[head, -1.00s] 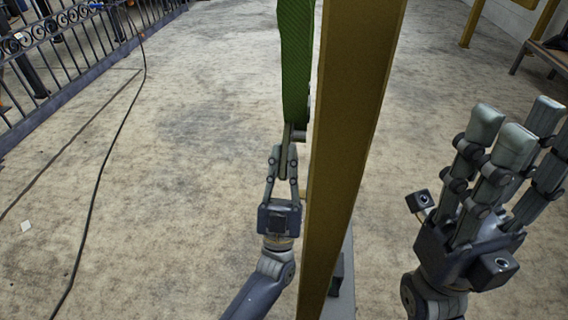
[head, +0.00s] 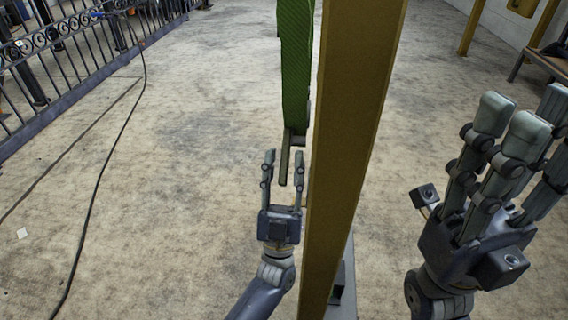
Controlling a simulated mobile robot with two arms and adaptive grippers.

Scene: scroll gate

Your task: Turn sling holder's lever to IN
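The sling holder's lever (head: 285,160) is a thin dark olive bar hanging down at the lower end of the green sling (head: 295,75), beside the yellow post. My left gripper (head: 283,158) is just below and around the lever's lower end. Its two fingers are spread, with gaps to the lever on both sides, so it does not hold it. My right gripper (head: 505,120) is at the right, fingers pointing up and spread, away from the post and holding nothing. The mount of the lever is partly hidden behind the post's edge. No IN marking is readable.
The yellow post (head: 350,150) stands close on the right of my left gripper. A dark metal railing (head: 75,70) and a black cable (head: 95,190) lie to the left. A bench (head: 545,60) stands at the far right.

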